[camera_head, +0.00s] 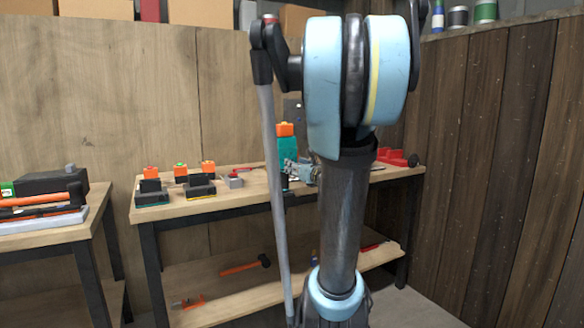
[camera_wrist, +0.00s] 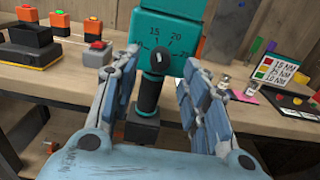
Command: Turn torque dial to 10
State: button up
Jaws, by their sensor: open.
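A teal torque tool (camera_wrist: 174,22) stands upright on the workbench in the wrist view, with a dark shaft (camera_wrist: 149,95) below its body. Its face carries a black dial knob (camera_wrist: 160,61) with printed numbers around it; 15 and 20 are readable, others are partly hidden or too small. I cannot tell which number the dial points to. My gripper (camera_wrist: 148,78) is open, its blue-grey fingers on either side of the shaft and below the dial, with nothing held. In the head view the teal tool (camera_head: 288,150) is beside my gripper (camera_head: 300,171), partly behind my arm.
A sign (camera_wrist: 278,72) lists 15, 25 and 10 NM beside coloured squares, near small bits at right. A hammer (camera_head: 246,265) lies on the lower shelf. A dark wooden wall (camera_head: 490,170) bounds the right.

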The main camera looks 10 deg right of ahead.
jog(key=shift+x, duration=1.65)
jog(key=shift+c, duration=0.6)
grip_shut()
